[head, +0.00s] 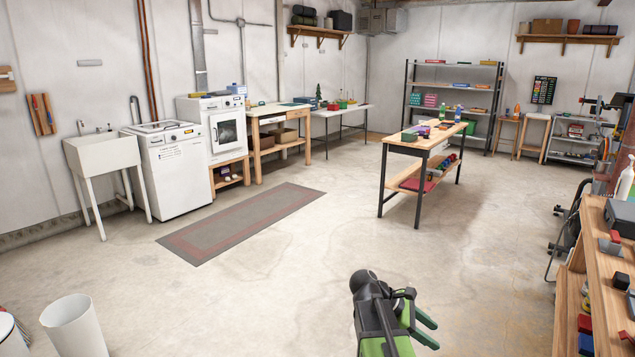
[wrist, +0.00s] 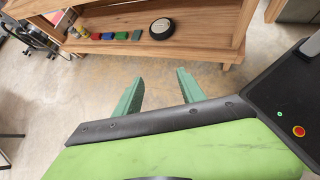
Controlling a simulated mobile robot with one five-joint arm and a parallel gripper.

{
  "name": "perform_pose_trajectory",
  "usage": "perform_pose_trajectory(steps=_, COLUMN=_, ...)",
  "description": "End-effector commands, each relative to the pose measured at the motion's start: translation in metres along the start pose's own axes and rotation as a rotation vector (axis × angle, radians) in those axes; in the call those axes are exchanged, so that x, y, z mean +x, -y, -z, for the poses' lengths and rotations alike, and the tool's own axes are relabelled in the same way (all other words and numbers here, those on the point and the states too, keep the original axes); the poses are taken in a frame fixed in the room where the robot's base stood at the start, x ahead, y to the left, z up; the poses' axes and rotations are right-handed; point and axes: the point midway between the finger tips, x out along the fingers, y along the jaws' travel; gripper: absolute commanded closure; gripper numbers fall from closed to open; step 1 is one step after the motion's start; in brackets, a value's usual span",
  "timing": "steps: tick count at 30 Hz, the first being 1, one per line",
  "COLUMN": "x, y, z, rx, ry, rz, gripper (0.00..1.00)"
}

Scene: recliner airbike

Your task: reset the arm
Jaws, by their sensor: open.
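My gripper (head: 425,328) shows at the bottom of the head view, right of centre, on my green and black arm. Its two green fingers are apart with nothing between them. In the wrist view my gripper (wrist: 160,92) is also open and empty, with bare floor behind the fingers. A wooden shelf unit (wrist: 205,50) stands beyond the fingertips, apart from them.
A wooden workbench (head: 602,290) with loose items stands at the right edge. A table (head: 405,149) stands further back. A white bin (head: 75,328) is at lower left. A grey and red mat (head: 245,221) lies on the open concrete floor.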

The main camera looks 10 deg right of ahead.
Motion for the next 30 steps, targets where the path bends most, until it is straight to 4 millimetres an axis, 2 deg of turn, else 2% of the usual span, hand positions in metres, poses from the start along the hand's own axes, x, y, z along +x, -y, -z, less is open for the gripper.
perform_pose_trajectory(steps=1, x=-0.021, y=0.017, z=0.036, rx=0.04, ry=-0.097, rz=-0.021, gripper=0.53)
perform_pose_trajectory(steps=3, x=-0.048, y=0.037, z=0.083, rx=0.127, ry=-0.242, rz=-0.016, gripper=0.53)
perform_pose_trajectory(steps=6, x=-0.082, y=0.069, z=0.138, rx=0.271, ry=-0.432, rz=0.048, gripper=0.53)
perform_pose_trajectory(steps=9, x=-0.111, y=0.1, z=0.178, rx=0.448, ry=-0.593, rz=0.178, gripper=0.53)
perform_pose_trajectory(steps=12, x=-0.131, y=0.12, z=0.201, rx=0.64, ry=-0.699, rz=0.344, gripper=0.53)
perform_pose_trajectory(steps=15, x=-0.148, y=0.131, z=0.216, rx=0.82, ry=-0.751, rz=0.498, gripper=0.53)
perform_pose_trajectory(steps=18, x=-0.155, y=0.129, z=0.218, rx=1.0, ry=-0.731, rz=0.595, gripper=0.53)
perform_pose_trajectory(steps=19, x=-0.169, y=0.126, z=0.201, rx=0.991, ry=-0.732, rz=0.59, gripper=0.53)
perform_pose_trajectory(steps=30, x=-0.239, y=0.113, z=0.113, rx=0.986, ry=-0.731, rz=0.585, gripper=0.53)
